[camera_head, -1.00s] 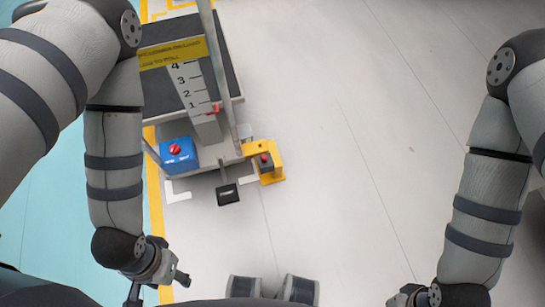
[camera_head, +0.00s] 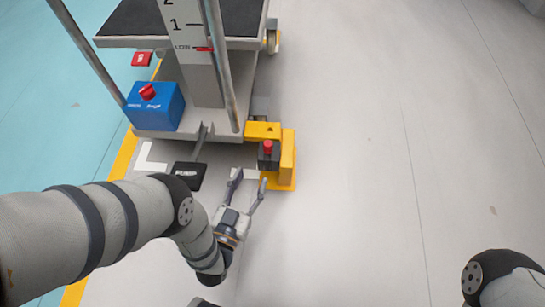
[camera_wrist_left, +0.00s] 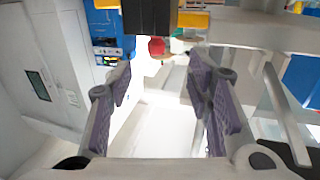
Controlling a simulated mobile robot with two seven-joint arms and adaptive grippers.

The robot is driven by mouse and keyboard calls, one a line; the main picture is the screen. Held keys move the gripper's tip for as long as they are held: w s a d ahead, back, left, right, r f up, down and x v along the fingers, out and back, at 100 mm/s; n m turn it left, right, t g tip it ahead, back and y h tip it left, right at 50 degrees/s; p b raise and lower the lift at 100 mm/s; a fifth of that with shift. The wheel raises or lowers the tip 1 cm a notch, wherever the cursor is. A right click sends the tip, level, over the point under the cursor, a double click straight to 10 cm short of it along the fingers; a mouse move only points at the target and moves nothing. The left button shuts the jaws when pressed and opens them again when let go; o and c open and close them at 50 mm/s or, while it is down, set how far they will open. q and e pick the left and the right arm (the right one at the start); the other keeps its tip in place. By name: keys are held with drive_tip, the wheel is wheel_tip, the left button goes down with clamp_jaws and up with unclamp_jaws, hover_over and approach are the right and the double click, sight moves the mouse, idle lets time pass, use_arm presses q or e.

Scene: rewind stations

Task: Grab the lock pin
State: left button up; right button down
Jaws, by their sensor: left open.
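The lock pin appears to be the red knob (camera_head: 268,147) on a dark block in the yellow bracket (camera_head: 287,160) at the cart's lower right corner. My left gripper (camera_head: 250,178) is open and empty, just in front of the bracket, its fingers pointing toward it. The fingers seem short of the knob, one tip close to the bracket's front edge. In the left wrist view, a red knob (camera_wrist_left: 156,46) shows beyond and between the spread fingers (camera_wrist_left: 158,76), under a dark block. The pin's shaft is hidden. My right gripper is out of view.
The cart's mast has a scale and a red marker (camera_head: 204,49). A blue box (camera_head: 158,107) with a red button sits on the base. A black pedal (camera_head: 188,175) lies left of my left gripper. A metal post (camera_head: 219,70) rises nearby. The floor to the right is clear.

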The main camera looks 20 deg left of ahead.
sight(266, 149)
use_arm(q)
drive_tip(key=w+b, duration=0.1)
drive_tip(key=w, duration=0.3)
drive_tip(key=w+b, duration=0.1)
drive_tip(key=w, duration=0.3)
drive_tip(key=w+b, duration=0.1)
drive_tip(key=w, duration=0.3)
drive_tip(key=shift+w+d+r+b, duration=0.1)
drive_tip(key=shift+d+r+b, duration=0.1)
drive_tip(key=shift+r+b, duration=0.1)
clamp_jaws()
